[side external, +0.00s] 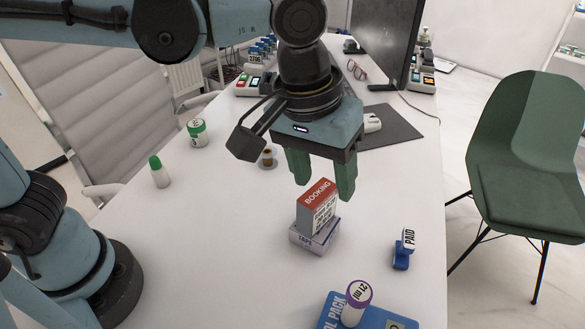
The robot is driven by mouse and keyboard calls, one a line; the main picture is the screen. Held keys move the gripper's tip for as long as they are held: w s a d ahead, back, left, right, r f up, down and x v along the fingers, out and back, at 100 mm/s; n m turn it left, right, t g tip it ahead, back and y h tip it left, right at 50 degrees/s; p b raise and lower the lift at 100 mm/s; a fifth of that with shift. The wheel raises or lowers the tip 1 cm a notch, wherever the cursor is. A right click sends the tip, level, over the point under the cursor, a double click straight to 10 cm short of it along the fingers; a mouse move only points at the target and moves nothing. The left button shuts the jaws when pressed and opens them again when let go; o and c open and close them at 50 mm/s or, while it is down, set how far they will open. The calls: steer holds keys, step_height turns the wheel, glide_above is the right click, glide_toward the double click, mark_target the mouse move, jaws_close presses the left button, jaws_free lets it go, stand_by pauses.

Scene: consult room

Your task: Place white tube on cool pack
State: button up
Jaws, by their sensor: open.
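A blue cool pack (376,319) lies at the bottom edge of the side external view, partly cut off. A white tube (352,312) with a purple-rimmed top marked "21 ml" stands upright on the cool pack, near its left part. My gripper (324,190) points down with its two green fingers apart and nothing between them. It is above and behind the tube, over a red and grey "BOOKING" box (317,208). I cannot tell the exact gap between the fingertips and that box.
The box sits on a lilac "TAPE" box (315,236). A monitor (388,40) stands behind. The table's left-front area is clear.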

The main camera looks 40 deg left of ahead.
steer(key=a+f+t, duration=0.2)
steer(key=a, duration=0.9)
steer(key=a+f+m+t+y, duration=0.1)
steer(key=a+f+t, duration=0.1)
steer(key=a, duration=1)
steer(key=shift+s+a+f+m+t, duration=0.15)
steer(key=shift+s+f+m+t, duration=0.15)
steer(key=shift+t, duration=0.4)
steer(key=shift+r, duration=0.1)
